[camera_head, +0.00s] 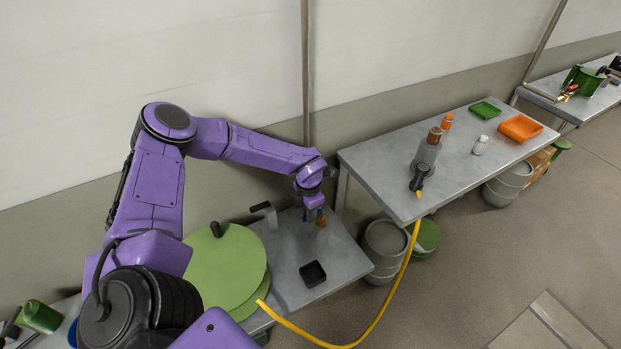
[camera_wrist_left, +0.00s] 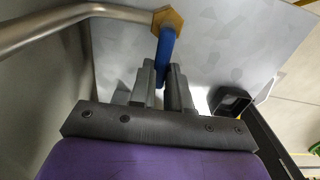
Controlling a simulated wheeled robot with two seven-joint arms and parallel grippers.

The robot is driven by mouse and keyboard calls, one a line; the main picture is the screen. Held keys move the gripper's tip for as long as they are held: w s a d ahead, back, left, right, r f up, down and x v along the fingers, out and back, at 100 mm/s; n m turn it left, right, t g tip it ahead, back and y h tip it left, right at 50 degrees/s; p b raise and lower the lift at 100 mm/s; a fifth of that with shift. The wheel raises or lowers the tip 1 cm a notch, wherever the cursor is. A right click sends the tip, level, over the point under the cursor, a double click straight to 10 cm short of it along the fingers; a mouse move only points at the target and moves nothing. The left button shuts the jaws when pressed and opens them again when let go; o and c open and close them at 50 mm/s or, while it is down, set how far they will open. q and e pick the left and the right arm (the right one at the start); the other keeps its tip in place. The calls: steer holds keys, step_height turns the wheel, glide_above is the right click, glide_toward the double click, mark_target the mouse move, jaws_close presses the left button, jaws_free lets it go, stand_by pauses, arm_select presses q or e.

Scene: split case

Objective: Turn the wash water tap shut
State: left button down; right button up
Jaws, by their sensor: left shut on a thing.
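The wash water tap shows in the left wrist view as a blue lever (camera_wrist_left: 166,42) hanging from a brass hex fitting (camera_wrist_left: 168,18) on the end of a bent metal pipe (camera_wrist_left: 75,14). My left gripper (camera_wrist_left: 161,80) is shut on the lower part of the blue lever, which lies between its two fingers. In the head view my left gripper (camera_head: 315,212) reaches down over the grey bench, with a small brass part (camera_head: 321,220) beside it. The gripper hides most of the tap there. My right gripper is not in view.
A black square cup (camera_head: 313,273) and a large green disc (camera_head: 228,262) are on the grey bench (camera_head: 350,262). A yellow hose (camera_head: 385,312) runs across the front. A long table (camera_head: 385,178) stands to the right, with kegs (camera_head: 385,250) below.

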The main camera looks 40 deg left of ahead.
arm_select(q)
steer(key=shift+a, duration=0.1)
stand_by(0.5)
steer(key=c, duration=1.1)
jaws_free()
steer(key=shift+r, duration=0.15)
step_height(320, 180, up, 10)
steer(key=shift+r, duration=0.2)
steer(key=shift+r, duration=0.1)
